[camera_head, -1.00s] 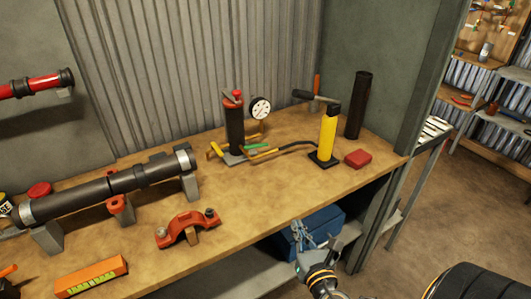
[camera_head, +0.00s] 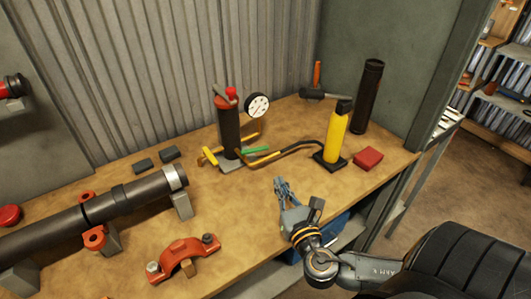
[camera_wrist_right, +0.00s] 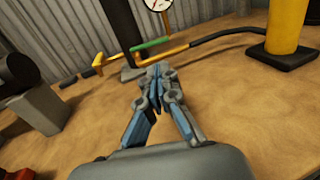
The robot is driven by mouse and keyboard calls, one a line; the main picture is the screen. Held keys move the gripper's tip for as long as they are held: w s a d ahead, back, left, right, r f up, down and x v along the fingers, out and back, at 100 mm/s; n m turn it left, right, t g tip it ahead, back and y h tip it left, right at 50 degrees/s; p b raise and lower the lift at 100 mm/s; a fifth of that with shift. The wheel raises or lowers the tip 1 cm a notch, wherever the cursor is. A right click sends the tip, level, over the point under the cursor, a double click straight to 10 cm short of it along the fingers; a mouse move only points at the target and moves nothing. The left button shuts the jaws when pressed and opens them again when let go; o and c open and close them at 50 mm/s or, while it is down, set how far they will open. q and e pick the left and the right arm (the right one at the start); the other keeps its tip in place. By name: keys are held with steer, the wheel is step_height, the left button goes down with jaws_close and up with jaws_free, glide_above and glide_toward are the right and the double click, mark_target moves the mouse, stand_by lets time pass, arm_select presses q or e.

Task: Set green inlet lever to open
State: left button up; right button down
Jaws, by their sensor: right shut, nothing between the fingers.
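The green inlet lever (camera_head: 254,150) sits low on the right side of the dark riser stand with a red top (camera_head: 229,128), on the wooden bench. It points right, above a yellow pipe. The lever also shows in the right wrist view (camera_wrist_right: 150,44), beyond the fingertips and apart from them. My right gripper (camera_head: 280,182) is over the front of the bench, below and right of the lever in the head view. It is shut and empty; its fingertips show in the right wrist view (camera_wrist_right: 156,70). My left gripper is out of view.
A yellow cylinder pump (camera_head: 335,135) stands right of the riser, joined by a dark hose. A red block (camera_head: 368,159) lies beside it. A round gauge (camera_head: 257,106) is behind the lever. A yellow handle (camera_head: 209,156) sticks out left. Bench between gripper and riser is clear.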

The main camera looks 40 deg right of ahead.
steer(key=p, duration=0.1)
glide_toward(268, 157)
steer(key=w+r, duration=0.2)
steer(key=w, duration=0.1)
steer(key=shift+w, duration=0.15)
steer(key=p+x, duration=0.1)
steer(key=x, duration=0.4)
steer(key=shift+f, duration=0.1)
steer(key=shift+w+f, duration=0.1)
steer(key=shift+w, duration=0.05)
steer(key=shift+d, duration=0.1)
steer(key=shift+w+d, duration=0.25)
steer(key=shift+w, duration=0.05)
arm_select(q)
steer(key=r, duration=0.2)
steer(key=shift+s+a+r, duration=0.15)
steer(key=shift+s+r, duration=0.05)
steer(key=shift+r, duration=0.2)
arm_select(e)
steer(key=shift+w+d, duration=0.25)
steer(key=shift+w, duration=0.05)
